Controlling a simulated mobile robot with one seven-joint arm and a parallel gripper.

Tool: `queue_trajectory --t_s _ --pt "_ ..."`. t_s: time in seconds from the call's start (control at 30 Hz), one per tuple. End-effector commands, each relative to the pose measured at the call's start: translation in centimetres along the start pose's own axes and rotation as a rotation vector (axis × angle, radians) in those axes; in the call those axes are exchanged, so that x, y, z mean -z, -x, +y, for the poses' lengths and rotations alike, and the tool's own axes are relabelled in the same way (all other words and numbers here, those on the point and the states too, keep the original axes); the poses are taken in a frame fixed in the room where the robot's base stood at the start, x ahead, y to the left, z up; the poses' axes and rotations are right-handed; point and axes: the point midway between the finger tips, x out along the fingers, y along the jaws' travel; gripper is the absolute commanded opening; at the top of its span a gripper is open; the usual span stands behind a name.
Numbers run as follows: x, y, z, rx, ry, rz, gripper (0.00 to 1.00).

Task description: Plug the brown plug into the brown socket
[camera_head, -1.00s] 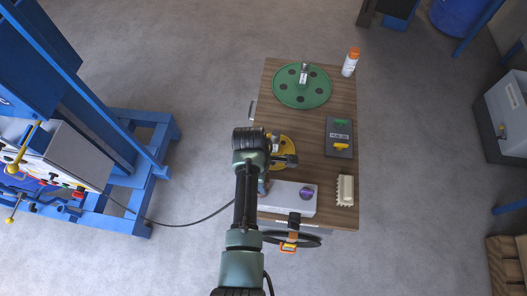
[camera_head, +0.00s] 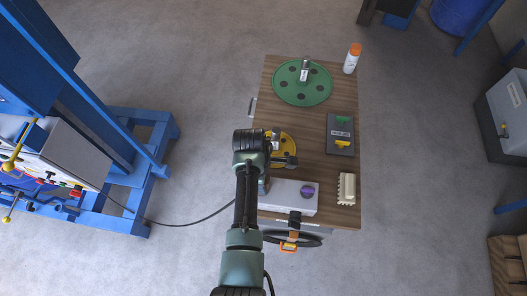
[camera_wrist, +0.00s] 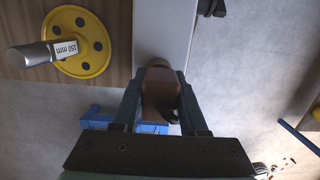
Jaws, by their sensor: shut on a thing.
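In the wrist view my gripper (camera_wrist: 160,78) is shut on the brown plug (camera_wrist: 159,93), with one finger on each side. A short dark piece, likely its cable, shows at the plug's near end. The plug's far end is at the near end of the white box (camera_wrist: 163,32); I cannot tell whether it touches. I cannot make out the brown socket in either view. In the head view the white box (camera_head: 280,193), with a purple knob, is at the table's front. My arm hides the gripper, the plug and the box's left end there.
A yellow disc (camera_head: 288,149) with a metal shaft lies behind the box on the wooden table (camera_head: 306,135). A dark cable (camera_head: 180,224) runs left to a blue-framed machine (camera_head: 140,190).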

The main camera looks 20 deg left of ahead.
Motion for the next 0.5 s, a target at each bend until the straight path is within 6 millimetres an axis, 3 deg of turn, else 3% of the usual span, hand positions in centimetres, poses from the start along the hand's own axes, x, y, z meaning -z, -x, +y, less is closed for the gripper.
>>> queue_trajectory --t_s 0.03,0.07,0.23,0.5 --pt "0.02 -0.2 0.04 -0.001 0.0 0.0 0.0" --pt "0.02 -0.19 0.05 -0.001 0.0 0.0 0.44" --pt "0.01 -0.12 0.03 -0.001 0.0 0.0 0.75" --pt "0.02 -0.16 -0.03 0.001 0.0 0.0 0.77"
